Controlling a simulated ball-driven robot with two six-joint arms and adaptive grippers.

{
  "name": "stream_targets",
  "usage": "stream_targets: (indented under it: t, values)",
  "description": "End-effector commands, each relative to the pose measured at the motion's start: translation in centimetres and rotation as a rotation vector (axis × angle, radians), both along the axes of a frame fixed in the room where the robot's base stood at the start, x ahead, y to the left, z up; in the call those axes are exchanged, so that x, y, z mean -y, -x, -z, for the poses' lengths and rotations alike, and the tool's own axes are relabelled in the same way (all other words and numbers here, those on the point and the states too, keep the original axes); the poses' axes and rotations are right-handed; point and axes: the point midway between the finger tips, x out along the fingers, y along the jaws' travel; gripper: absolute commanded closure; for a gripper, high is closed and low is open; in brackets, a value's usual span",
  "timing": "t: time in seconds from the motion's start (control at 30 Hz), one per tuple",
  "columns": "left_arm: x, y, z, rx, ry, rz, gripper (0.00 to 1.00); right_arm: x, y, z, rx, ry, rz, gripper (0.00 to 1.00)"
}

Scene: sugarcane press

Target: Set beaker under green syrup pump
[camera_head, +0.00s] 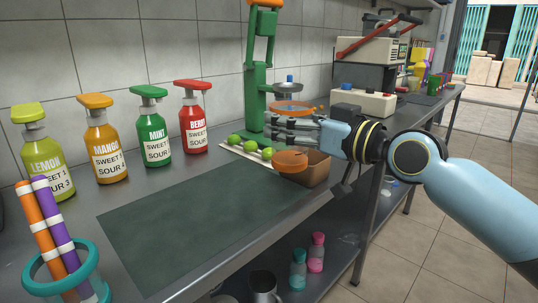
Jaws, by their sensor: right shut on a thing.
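The mint syrup bottle (155,145) with the green pump (148,92) stands upright near the back wall, third from the left in the bottle row. My right gripper (273,131) is right of it, in front of the green press. It is shut on what looks like the beaker (290,162); orange parts show above and below the fingers, which hide its middle. Its exact outline is unclear against the press. The space in front of the mint bottle is bare. My left gripper is not in view.
Lemon (48,165), mango (104,150) and berry (193,130) bottles share the row. A teal-ringed holder (62,270) with coloured tubes is front left. Limes (250,146) lie near the green press (257,85), beside a brown box (318,170). The dark mat (190,225) is clear.

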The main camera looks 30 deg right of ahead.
Motion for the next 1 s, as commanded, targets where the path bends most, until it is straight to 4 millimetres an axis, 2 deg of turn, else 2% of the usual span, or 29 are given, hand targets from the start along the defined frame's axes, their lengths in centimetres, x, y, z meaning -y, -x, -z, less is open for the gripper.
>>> stream_targets:
  t: [0.17, 0.4, 0.57, 0.63, 0.73, 1.0]
  values:
    - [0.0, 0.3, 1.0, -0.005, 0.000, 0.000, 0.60, -2.5, -0.7, 1.7, -0.001, -0.011, 0.000, 0.65]
    - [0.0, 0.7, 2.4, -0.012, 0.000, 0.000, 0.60, -7.9, -2.3, 5.2, -0.004, -0.014, 0.000, 0.65]
    - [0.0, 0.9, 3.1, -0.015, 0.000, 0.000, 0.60, -11.1, -3.3, 7.1, -0.003, -0.008, -0.001, 0.65]
    - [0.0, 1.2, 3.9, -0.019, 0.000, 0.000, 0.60, -10.9, -3.2, 8.7, -0.003, 0.000, -0.002, 0.65]
    - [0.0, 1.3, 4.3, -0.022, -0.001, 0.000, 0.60, -10.9, -3.2, 9.9, -0.004, -0.001, -0.002, 0.65]
    - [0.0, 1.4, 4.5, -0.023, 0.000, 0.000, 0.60, -10.8, -3.2, 10.4, 0.000, -0.001, -0.001, 0.65]
